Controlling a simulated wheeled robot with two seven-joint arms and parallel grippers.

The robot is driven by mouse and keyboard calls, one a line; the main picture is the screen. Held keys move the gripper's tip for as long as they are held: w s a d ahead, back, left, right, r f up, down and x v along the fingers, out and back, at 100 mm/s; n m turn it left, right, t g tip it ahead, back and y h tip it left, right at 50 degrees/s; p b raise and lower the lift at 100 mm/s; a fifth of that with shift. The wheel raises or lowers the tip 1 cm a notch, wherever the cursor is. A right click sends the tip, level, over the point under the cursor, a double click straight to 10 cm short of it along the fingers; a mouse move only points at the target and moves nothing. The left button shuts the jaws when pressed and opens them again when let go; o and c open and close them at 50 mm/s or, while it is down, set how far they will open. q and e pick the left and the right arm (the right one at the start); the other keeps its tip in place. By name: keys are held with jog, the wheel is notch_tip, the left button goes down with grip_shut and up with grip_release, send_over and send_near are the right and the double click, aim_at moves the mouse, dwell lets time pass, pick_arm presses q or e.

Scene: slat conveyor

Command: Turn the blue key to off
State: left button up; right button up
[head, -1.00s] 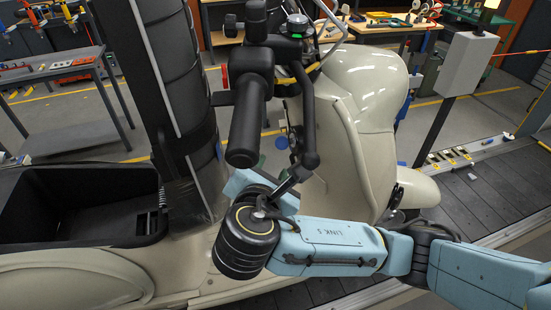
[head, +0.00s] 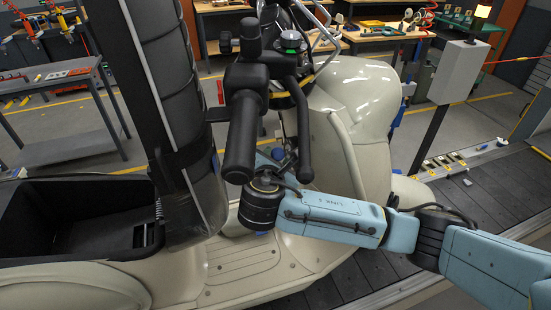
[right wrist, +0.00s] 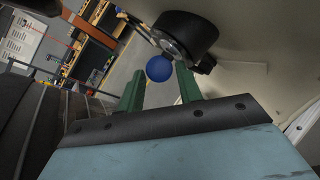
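The blue key (right wrist: 159,68) shows in the right wrist view as a round blue head beside a black round lock housing (right wrist: 187,36). My right gripper (right wrist: 160,72) is open, with one green finger on each side of the blue head. The fingertips are close to it; I cannot tell whether they touch it. In the head view my right gripper is behind the scooter's handlebar grip (head: 242,135), and its fingers are mostly hidden. A small blue patch (head: 278,154) shows there, possibly the key. My left gripper is not in view.
The cream scooter's front shield (head: 345,150) stands just beyond my right arm. Its black brake lever (head: 305,145) hangs close to my right wrist. A black open storage bin (head: 75,220) is at the left. A grey box on a post (head: 460,72) stands at the right.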

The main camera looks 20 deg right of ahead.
jog(key=c, duration=0.6)
jog(key=o, duration=0.3)
jog(key=shift+c, duration=0.9)
